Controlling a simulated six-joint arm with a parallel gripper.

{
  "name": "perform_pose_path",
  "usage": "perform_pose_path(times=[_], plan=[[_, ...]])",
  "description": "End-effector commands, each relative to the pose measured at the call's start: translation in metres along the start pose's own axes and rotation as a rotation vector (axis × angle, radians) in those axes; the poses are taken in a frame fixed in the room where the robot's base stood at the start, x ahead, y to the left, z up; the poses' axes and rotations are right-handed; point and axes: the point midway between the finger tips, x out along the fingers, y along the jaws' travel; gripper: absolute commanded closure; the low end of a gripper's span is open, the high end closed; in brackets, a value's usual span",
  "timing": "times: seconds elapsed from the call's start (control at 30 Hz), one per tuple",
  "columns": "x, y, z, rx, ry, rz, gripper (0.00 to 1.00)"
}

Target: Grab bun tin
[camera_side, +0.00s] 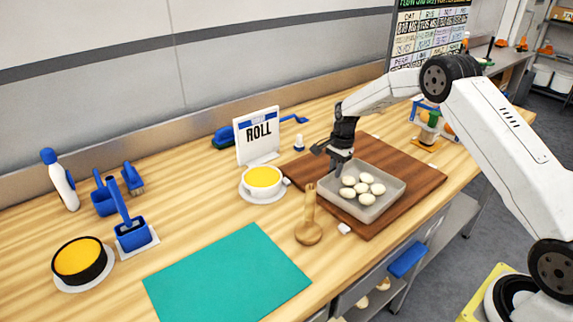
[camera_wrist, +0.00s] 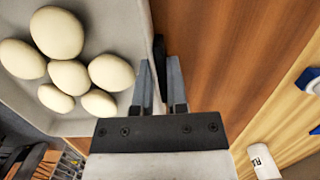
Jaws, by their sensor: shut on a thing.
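The bun tin (camera_side: 385,203) is a grey rectangular tray on the brown wooden board, with several pale round buns (camera_side: 362,187) in it. My gripper (camera_side: 339,172) is at the tin's far left wall, pointing down, and is shut on that wall. In the wrist view my gripper's fingers (camera_wrist: 161,88) stand one on each side of the tin's wall. The tin (camera_wrist: 125,30) fills the upper left there, with the buns (camera_wrist: 69,77) inside it. Whether the tin touches the board all along its underside cannot be told.
The brown board (camera_side: 425,180) lies under the tin. A wooden pestle-like tool (camera_side: 308,225) stands close to the tin's left. A yellow-filled bowl (camera_side: 262,180) and a ROLL sign (camera_side: 257,137) are further left. A teal mat (camera_side: 228,275) lies at the front. A blue handle (camera_side: 407,260) juts below the table edge.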

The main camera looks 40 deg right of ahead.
Motion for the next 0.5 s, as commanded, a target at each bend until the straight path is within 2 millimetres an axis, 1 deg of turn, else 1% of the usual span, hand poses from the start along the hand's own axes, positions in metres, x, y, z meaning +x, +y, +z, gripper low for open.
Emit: perform_pose_path(times=[0.5], plan=[[-0.0038, -0.0006, 0.0004, 0.000, 0.001, -0.002, 1.00]])
